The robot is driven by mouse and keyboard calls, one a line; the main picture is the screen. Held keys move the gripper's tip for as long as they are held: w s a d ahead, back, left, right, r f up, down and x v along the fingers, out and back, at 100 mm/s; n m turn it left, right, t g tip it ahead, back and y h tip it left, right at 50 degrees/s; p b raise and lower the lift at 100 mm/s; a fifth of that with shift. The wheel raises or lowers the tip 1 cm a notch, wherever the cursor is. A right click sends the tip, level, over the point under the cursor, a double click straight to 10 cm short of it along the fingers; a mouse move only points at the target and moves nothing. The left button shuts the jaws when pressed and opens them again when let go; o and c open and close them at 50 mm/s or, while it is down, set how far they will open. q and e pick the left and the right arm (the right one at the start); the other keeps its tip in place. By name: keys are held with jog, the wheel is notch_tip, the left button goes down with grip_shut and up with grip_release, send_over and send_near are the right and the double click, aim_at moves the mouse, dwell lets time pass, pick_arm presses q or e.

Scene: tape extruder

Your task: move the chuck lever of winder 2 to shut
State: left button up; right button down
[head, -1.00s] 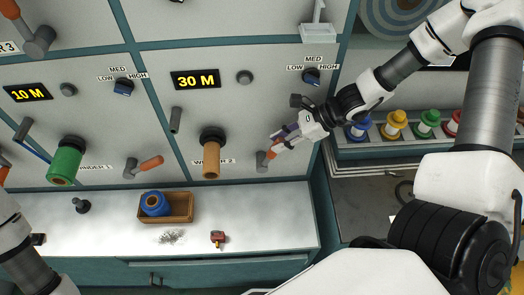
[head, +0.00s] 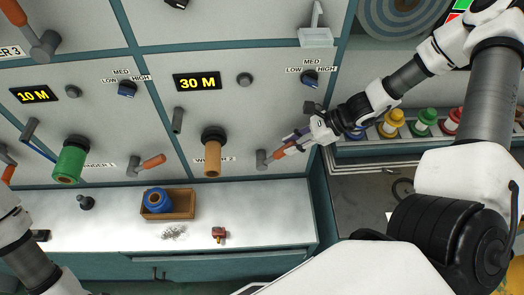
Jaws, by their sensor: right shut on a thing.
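The winder 2 panel carries a 30 M display (head: 197,82), a spindle with a tan core (head: 212,158) and a chuck lever (head: 275,155) at its lower right. The lever has a grey pivot and an orange handle that slants up to the right. My right gripper (head: 296,143) is shut on the orange handle; its fingers hide the handle's outer end. My left arm shows at the lower left edge; I cannot make out its jaws clearly.
Winder 1, with a green roll (head: 70,160) and its own orange lever (head: 147,165), is to the left. A wooden box (head: 181,206) with a blue roll and a small red object (head: 219,234) stand on the counter below. Several coloured spools (head: 392,124) sit at the right.

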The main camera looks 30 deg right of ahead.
jog(key=shift+s+d+f, duration=0.35)
jog(key=shift+d+f, duration=0.4)
jog(key=shift+s+d+f, duration=0.15)
jog(key=shift+d+f, duration=0.1)
jog(key=shift+f, duration=0.2)
jog(key=c, duration=0.9)
grip_release()
jog(key=shift+o, duration=0.2)
jog(key=shift+r, duration=0.2)
